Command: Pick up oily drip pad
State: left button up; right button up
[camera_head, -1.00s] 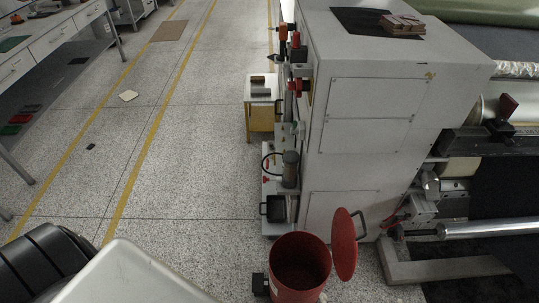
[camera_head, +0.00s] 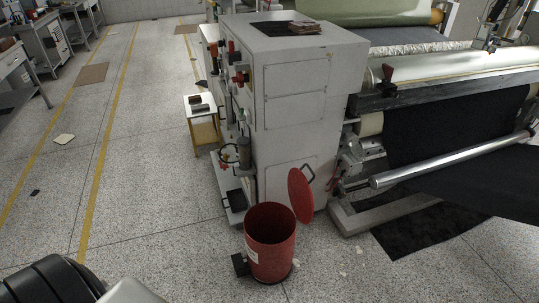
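No item shows clearly as an oily drip pad. A small pale square pad (camera_head: 64,139) lies flat on the floor at the left, and a smaller dark piece (camera_head: 35,192) lies nearer; I cannot tell if either is it. A black tray (camera_head: 236,199) sits low at the foot of the grey machine. A red round bin (camera_head: 270,248) stands in front of the machine with its red lid (camera_head: 301,195) swung up at the right; its inside is dark, with no contents visible. Neither of my grippers is in view.
The grey machine cabinet (camera_head: 300,110) and its rollers with black sheet (camera_head: 450,120) fill the centre and right. A small yellow-legged table (camera_head: 203,132) stands beside it. Benches line the left. The speckled floor (camera_head: 150,190) with yellow lines is mostly clear.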

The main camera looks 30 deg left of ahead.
aim_at(220, 155)
jog(key=i+j+z, duration=0.2)
jog(key=j, duration=0.35)
jog(key=j+z, duration=0.25)
jog(key=j, duration=0.3)
jog(key=i+j+z, duration=0.2)
jog(key=j, duration=1.65)
jog(key=i+j, duration=0.15)
jog(key=j, duration=2.2)
